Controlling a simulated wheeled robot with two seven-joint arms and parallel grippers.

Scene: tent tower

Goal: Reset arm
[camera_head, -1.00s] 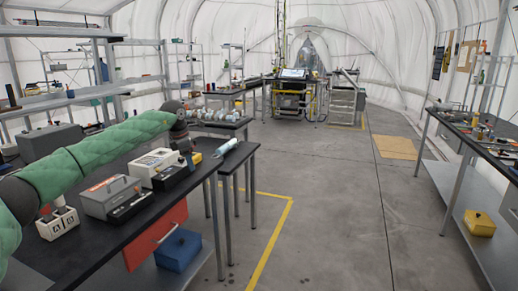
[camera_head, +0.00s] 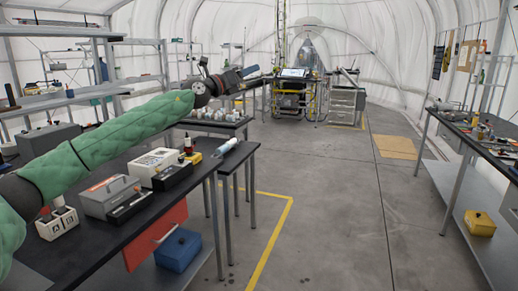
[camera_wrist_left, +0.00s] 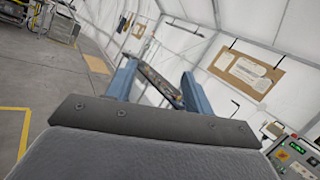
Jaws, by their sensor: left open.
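My left arm, in a green quilted sleeve, reaches in from the left in the head view, raised over the dark table (camera_head: 88,250). My left gripper (camera_head: 258,76) is at its far end, held in the air above the back of the tables. In the left wrist view its two blue-grey fingers (camera_wrist_left: 160,72) stand apart with nothing held between them. My right gripper is in neither view.
On the near table stand a grey case (camera_head: 108,196), a white box (camera_head: 154,164) and a white block (camera_head: 56,222). A blue box (camera_head: 178,250) is below. A workbench (camera_head: 470,140) runs along the right. The middle floor is clear.

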